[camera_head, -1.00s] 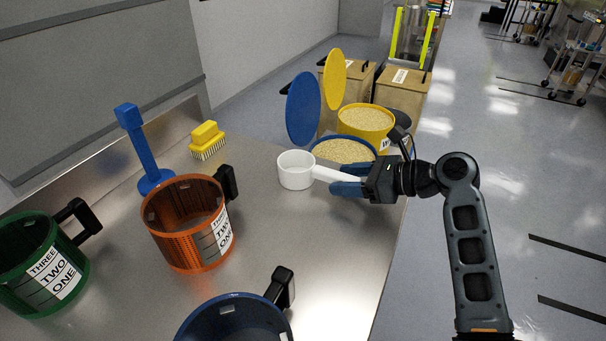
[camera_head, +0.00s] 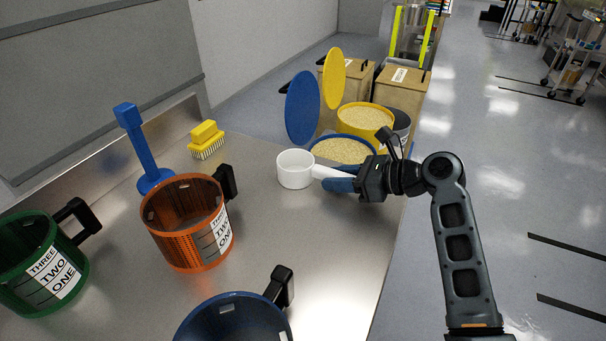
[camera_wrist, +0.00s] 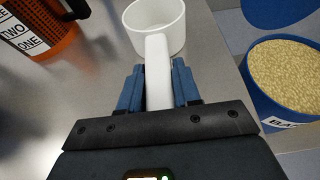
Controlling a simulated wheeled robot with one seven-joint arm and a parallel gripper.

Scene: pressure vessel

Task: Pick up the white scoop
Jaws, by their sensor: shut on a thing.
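The white scoop (camera_head: 295,169) is at the right part of the metal table, its cup to the left and its handle toward my gripper. My gripper (camera_head: 338,178) is shut on the scoop's handle, with blue fingers on either side of it. In the wrist view the scoop's cup (camera_wrist: 157,22) is upright and empty, and its handle runs back between my gripper's fingers (camera_wrist: 157,85). I cannot tell whether the cup touches the table.
An orange basket (camera_head: 187,222), a green basket (camera_head: 40,265) and a blue basket (camera_head: 235,320) stand on the table (camera_head: 290,235). A yellow brush (camera_head: 206,140) and a blue upright tool (camera_head: 142,150) are behind. Grain-filled blue (camera_head: 344,150) and yellow (camera_head: 365,118) bins stand beyond the edge.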

